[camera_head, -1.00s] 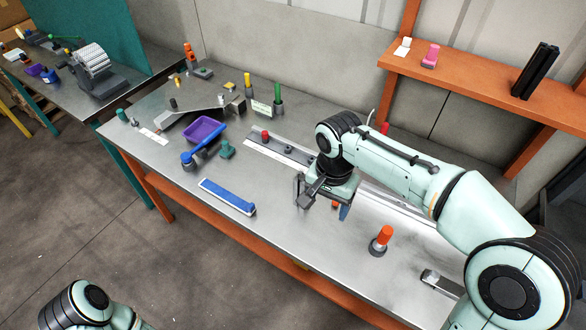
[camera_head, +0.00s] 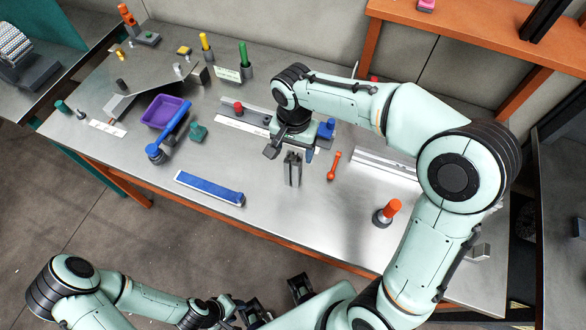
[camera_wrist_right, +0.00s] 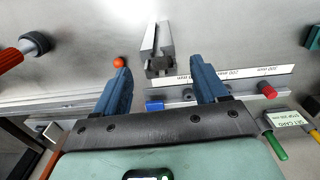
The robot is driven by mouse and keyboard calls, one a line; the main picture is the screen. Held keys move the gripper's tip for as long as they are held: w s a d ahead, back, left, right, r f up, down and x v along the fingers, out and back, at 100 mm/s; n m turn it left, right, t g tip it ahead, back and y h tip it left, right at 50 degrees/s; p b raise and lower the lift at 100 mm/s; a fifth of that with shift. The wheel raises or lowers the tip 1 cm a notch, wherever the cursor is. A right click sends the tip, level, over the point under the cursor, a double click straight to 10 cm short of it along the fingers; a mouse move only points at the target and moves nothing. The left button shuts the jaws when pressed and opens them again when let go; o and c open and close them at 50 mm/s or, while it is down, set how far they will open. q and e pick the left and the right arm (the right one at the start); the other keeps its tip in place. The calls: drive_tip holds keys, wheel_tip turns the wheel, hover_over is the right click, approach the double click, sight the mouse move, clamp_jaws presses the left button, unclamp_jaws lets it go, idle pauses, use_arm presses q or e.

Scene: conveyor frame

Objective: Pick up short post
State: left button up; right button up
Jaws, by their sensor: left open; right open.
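My left gripper (camera_head: 276,300) is open and empty at the bottom of the head view, in front of the bench and well away from the post.
An orange tool (camera_head: 334,166) lies right of the post. A blue bar (camera_head: 209,188) lies left; an orange-topped peg (camera_head: 387,212) stands right. The bench front is mostly clear.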

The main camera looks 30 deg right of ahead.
sight(293, 158)
drive_tip(key=shift+s+a+f, duration=0.1)
drive_tip(key=shift+a+f, duration=0.05)
drive_tip(key=shift+f, duration=2.85)
drive_tip(key=c, duration=1.2)
